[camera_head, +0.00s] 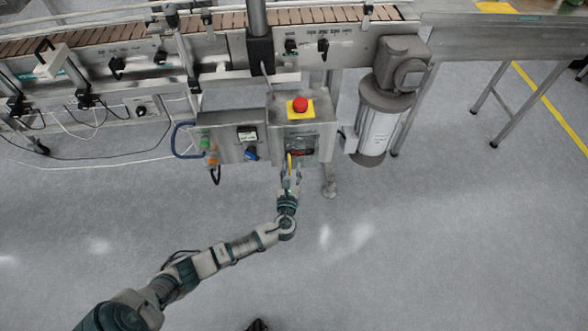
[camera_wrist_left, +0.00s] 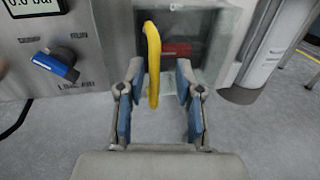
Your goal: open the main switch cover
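The main switch cover (camera_head: 302,143) is a grey, partly see-through box on the front of the control cabinet, with a red part behind it. In the left wrist view the cover (camera_wrist_left: 215,45) fills the upper middle, and a yellow curved handle (camera_wrist_left: 153,65) stands out in front of it. My left gripper (camera_head: 291,174) is just in front of the cover, below the red button. In the left wrist view its fingers (camera_wrist_left: 160,85) are open on either side of the yellow handle, with visible gaps. The handle lies nearer the left finger. My right gripper is not in view.
A red emergency button on a yellow plate (camera_head: 299,108) sits above the cover. A blue knob (camera_wrist_left: 57,65) is on the panel to the left. A metal cylinder (camera_head: 376,130) stands right of the cabinet. A conveyor (camera_head: 120,40) runs behind. The floor in front is clear.

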